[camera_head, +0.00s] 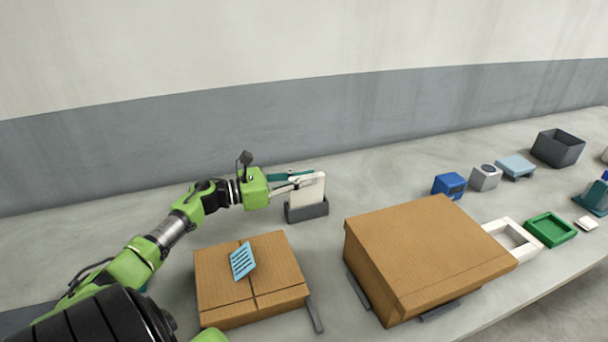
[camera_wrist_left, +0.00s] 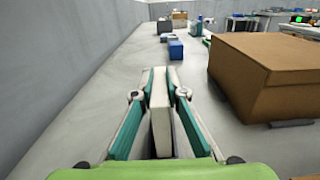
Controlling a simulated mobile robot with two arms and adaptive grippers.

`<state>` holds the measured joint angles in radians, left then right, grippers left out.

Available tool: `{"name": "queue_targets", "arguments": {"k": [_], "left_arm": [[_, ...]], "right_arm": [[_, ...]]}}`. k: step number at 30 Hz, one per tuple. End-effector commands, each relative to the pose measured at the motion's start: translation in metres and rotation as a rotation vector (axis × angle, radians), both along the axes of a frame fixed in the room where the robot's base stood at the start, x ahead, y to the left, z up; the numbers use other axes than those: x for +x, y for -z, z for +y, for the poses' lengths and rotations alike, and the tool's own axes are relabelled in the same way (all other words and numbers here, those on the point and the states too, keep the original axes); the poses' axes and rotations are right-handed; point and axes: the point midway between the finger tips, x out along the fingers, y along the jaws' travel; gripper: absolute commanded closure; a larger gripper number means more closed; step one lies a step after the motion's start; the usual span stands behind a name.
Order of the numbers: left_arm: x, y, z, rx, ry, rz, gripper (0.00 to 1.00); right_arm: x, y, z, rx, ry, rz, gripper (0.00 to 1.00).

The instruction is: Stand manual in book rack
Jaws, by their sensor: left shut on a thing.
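The white manual (camera_head: 311,191) stands upright at the dark grey book rack (camera_head: 308,211) on the table. Its lower edge is hidden behind the rack's front wall, so it appears to be inside the slot; whether it rests on the bottom cannot be told. My left gripper (camera_head: 300,180) is shut on the manual near its top, reaching in from the left. In the left wrist view, the manual (camera_wrist_left: 160,100) shows edge-on between the two teal-padded fingers. My right gripper is not in view.
A brown carton (camera_head: 250,278) with a blue striped card (camera_head: 242,261) on it is in front of the rack. A larger carton (camera_head: 425,250) is to its right. A blue block (camera_head: 449,186), a grey block (camera_head: 485,178) and a green tray (camera_head: 550,230) are farther right.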

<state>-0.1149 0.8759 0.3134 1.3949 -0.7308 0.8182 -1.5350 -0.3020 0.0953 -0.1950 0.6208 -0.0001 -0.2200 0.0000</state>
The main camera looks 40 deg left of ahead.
Motion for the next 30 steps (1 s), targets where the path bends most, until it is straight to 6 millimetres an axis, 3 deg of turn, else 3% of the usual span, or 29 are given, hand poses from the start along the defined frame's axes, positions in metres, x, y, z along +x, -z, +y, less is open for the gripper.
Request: {"name": "queue_targets", "arguments": {"k": [2,8,9,10,11,23,30], "left_arm": [[-0.002,0.001,0.001,0.004,-0.002,-0.007,1.0],[-0.002,0.002,0.0,0.005,-0.001,-0.008,1.0],[-0.002,0.002,0.0,0.004,-0.001,-0.007,0.79],[-0.002,0.002,0.0,0.004,-0.001,-0.007,0.71],[-0.002,0.002,0.0,0.004,-0.001,-0.008,0.7],[-0.006,0.0,0.003,0.004,-0.001,-0.01,0.7],[-0.041,0.0,0.021,0.002,-0.004,-0.008,0.7]], "right_arm": [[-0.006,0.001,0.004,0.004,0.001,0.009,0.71],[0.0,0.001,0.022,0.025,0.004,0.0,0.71],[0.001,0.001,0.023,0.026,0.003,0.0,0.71],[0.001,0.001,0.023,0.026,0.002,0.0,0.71],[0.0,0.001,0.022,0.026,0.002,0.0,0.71],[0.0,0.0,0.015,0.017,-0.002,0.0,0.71],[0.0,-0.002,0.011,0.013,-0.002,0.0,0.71]]}}
